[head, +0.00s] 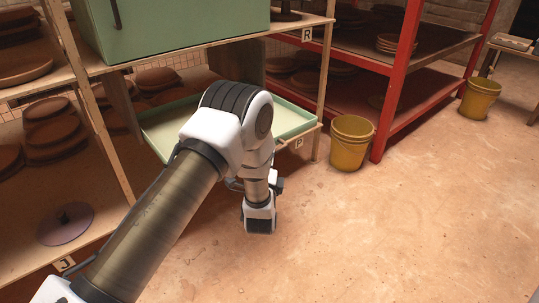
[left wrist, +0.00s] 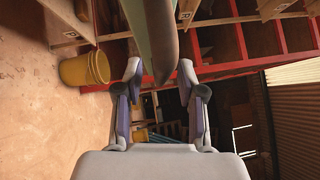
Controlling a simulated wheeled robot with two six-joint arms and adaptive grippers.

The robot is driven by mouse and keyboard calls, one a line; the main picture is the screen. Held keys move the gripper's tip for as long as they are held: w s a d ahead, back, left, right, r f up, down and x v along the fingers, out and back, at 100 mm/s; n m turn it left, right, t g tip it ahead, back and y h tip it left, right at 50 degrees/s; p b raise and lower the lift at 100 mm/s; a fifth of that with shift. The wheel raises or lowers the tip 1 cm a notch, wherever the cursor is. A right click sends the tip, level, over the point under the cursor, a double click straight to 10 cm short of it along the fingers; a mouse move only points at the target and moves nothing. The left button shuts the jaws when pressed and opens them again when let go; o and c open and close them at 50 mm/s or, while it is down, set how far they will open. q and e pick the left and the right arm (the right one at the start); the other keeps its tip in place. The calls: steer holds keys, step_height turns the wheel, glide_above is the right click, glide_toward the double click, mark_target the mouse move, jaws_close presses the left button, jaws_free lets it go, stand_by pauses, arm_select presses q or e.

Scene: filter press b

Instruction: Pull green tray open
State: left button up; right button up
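The green tray (head: 292,118) is a shallow pale-green tray with a raised rim, low in the shelving under a green cabinet. My left arm hides much of its middle and front in the head view. My left gripper (left wrist: 160,70) is open in the left wrist view. The green tray's edge (left wrist: 150,22) reaches in between its two fingers, with a visible gap on each side. In the head view the wrist is in front of the tray, and the fingers are mostly hidden. My right gripper is in neither view.
The green cabinet (head: 180,25) stands above the tray. A wooden post (head: 325,90) is at the tray's right. A yellow bucket (head: 351,145) stands beside the red rack (head: 395,90); another bucket (head: 480,98) is farther right. Brown discs fill the left shelves. The floor in front is clear.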

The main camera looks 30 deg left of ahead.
arm_select(q)
steer(key=v, duration=1.1)
steer(key=shift+s, duration=0.1)
steer(key=s+a+f+n+g+h, duration=0.1)
steer(key=s+f+n+g+h, duration=0.1)
steer(key=s+f+g, duration=0.5)
steer(key=s+a+f+n+g+h, duration=0.1)
steer(key=s+f+n+g+h, duration=0.3)
steer(key=f, duration=0.7)
steer(key=s+d+f+n+g+h, duration=0.1)
steer(key=s+d+f+n+g, duration=0.15)
steer(key=s, duration=0.45)
steer(key=s+d+f+n+g, duration=0.1)
steer(key=s+f+n+g, duration=0.1)
steer(key=s+n, duration=0.3)
steer(key=s+d+f+n+g+h, duration=0.1)
steer(key=s+d+f+n+g, duration=0.15)
steer(key=s, duration=0.55)
step_height(320, 180, up, 30)
steer(key=p, duration=2.9)
steer(key=shift+a+y, duration=0.15)
steer(key=shift+y, duration=0.15)
